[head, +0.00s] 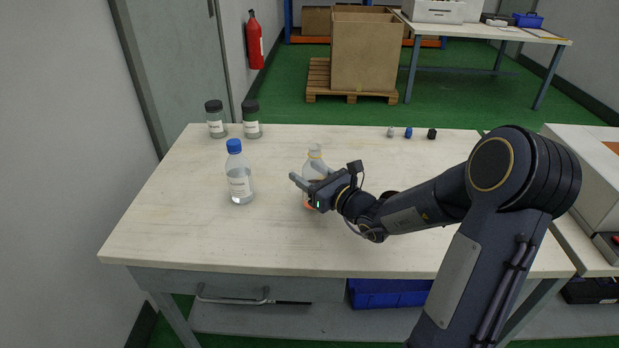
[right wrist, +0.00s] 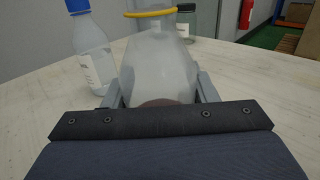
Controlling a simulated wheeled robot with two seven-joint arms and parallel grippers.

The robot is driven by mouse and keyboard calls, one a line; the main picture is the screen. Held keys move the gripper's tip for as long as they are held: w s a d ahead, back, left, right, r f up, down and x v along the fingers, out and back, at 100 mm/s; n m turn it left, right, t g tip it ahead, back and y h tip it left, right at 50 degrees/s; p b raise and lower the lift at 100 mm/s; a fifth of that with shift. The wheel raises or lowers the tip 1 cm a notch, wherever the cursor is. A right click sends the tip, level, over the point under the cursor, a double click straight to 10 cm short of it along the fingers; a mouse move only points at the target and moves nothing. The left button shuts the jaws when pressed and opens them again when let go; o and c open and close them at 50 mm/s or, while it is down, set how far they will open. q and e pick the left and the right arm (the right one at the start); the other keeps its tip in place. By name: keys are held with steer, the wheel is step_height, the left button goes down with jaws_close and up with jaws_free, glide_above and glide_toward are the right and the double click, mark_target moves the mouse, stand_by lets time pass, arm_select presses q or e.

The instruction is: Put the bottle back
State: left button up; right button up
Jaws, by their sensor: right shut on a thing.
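A clear bottle (head: 314,166) with a pale cap stands upright near the middle of the table (head: 270,235), partly hidden by my right gripper (head: 306,183). My right gripper is shut on this bottle, with a finger on each side of it. In the right wrist view the bottle (right wrist: 157,62) fills the space between the fingers and has a yellow ring at its neck. I cannot tell whether its base touches the table. A second clear bottle (head: 239,180) with a blue cap and white label stands to the left, apart from the gripper. My left gripper is not in view.
Two dark-lidded jars (head: 216,122) (head: 252,122) stand at the table's back left. Three small items (head: 408,133) lie along the back right edge. A blue bin (head: 388,294) sits under the table. The front and left of the tabletop are clear.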

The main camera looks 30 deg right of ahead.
steer(key=shift+f, duration=0.25)
steer(key=shift+f, duration=0.15)
steer(key=o, duration=1.1)
steer(key=shift+c, duration=0.2)
